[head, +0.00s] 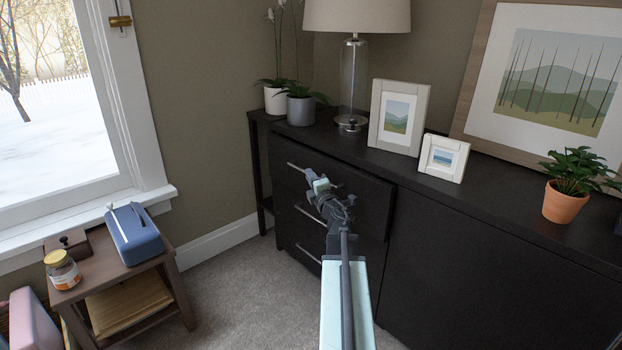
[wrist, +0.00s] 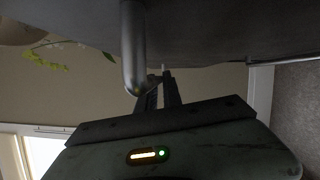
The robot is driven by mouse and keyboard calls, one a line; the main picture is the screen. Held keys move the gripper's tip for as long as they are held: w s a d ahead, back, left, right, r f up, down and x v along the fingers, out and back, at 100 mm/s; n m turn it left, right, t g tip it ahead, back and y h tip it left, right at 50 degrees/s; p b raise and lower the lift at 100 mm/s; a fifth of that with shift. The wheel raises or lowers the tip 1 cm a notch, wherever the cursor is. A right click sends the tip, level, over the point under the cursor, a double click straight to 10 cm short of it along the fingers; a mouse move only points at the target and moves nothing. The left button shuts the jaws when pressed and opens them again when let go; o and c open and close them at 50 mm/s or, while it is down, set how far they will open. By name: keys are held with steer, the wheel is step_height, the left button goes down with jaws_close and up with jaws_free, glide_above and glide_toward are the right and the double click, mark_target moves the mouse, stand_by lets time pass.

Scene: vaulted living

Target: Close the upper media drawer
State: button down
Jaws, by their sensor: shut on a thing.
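The upper media drawer (head: 370,205) is in the dark cabinet below the picture frames. Its front stands a little proud of the cabinet, so it looks slightly open. Its bar handle (head: 295,167) shows to the left of my gripper (head: 318,184), which hides the rest of it. In the wrist view the grey metal handle (wrist: 132,45) comes down close beside my gripper's dark fingers (wrist: 160,82). My gripper is shut on the handle; the exact contact is partly hidden.
Lower drawers with bar handles (head: 308,214) sit beneath. The cabinet top (head: 470,195) holds a lamp (head: 354,80), frames (head: 440,158) and potted plants (head: 566,202). Carpet (head: 235,290) between is clear.

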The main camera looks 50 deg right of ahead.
mark_target(317, 171)
steer(key=shift+s+d, duration=0.15)
steer(key=shift+d, duration=0.1)
steer(key=d, duration=0.3)
steer(key=shift+s+d, duration=0.15)
steer(key=c, duration=1.6)
jaws_free()
steer(key=shift+o, duration=0.5)
